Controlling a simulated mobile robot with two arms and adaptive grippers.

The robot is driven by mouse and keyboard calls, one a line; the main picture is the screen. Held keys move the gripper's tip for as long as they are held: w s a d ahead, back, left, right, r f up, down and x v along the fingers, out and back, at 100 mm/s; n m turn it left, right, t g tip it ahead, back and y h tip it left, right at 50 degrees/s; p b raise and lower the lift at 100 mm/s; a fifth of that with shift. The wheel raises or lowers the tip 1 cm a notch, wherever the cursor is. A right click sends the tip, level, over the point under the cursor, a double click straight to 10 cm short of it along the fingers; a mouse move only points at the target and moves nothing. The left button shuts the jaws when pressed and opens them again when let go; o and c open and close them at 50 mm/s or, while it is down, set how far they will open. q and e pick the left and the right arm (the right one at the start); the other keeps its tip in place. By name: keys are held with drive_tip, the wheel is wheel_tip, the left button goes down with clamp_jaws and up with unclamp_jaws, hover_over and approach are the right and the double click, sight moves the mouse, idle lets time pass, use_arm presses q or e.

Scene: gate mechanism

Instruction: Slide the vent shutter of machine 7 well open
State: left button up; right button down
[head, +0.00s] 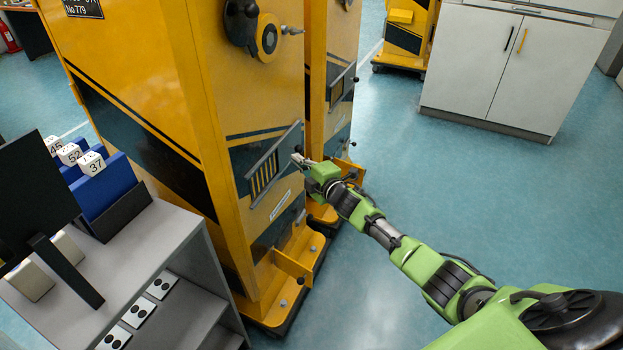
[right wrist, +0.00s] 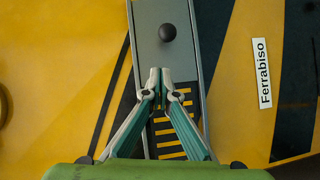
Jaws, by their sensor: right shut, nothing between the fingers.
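The vent shutter is a grey plate with a round black knob (right wrist: 167,32), set between grey rails on a yellow machine (head: 180,90). Yellow-and-dark vent slots (right wrist: 165,135) show beside the plate in the right wrist view, and in the head view the slots (head: 264,174) are on the machine's right-hand face. My right gripper (right wrist: 160,74) is shut and empty, its tips over the plate's edge near the slots, apart from the knob. In the head view it (head: 302,160) is at the right end of the vent; whether it touches is unclear. My left gripper is out of view.
A second yellow machine (head: 340,60) stands close behind the first. A grey desk (head: 150,240) with blue binders (head: 105,185) is at the left. A white cabinet (head: 500,60) stands at the back right. The blue floor between is clear.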

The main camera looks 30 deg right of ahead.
drive_tip(key=s+d, duration=0.2)
drive_tip(key=s, duration=0.7)
drive_tip(key=s+f+m+g+h, duration=0.1)
drive_tip(key=s+f+m+g, duration=0.15)
drive_tip(key=s+f, duration=0.65)
drive_tip(key=s+f+m+g, duration=0.2)
drive_tip(key=s+f+m, duration=0.15)
drive_tip(key=f, duration=0.95)
drive_tip(key=s+f+m+g+h, duration=0.1)
drive_tip(key=s+f+m+g, duration=0.15)
drive_tip(key=s+f, duration=0.65)
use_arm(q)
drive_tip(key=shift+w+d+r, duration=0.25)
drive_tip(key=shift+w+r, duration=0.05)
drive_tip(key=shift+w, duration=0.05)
use_arm(e)
drive_tip(key=s+a+f+m+g, duration=0.2)
drive_tip(key=s+f, duration=0.5)
drive_tip(key=s, duration=0.5)
drive_tip(key=s+a+f+m+g, duration=0.2)
drive_tip(key=s+a+f, duration=0.3)
drive_tip(key=s, duration=0.7)
drive_tip(key=s+a+f+m+g, duration=0.2)
drive_tip(key=s+a+f+g, duration=0.2)
drive_tip(key=s+f, duration=0.4)
drive_tip(key=s, duration=0.5)
drive_tip(key=shift+a+f+y, duration=0.15)
drive_tip(key=shift+f+y, duration=0.15)
drive_tip(key=shift+s+m, duration=0.1)
drive_tip(key=shift+m, duration=0.15)
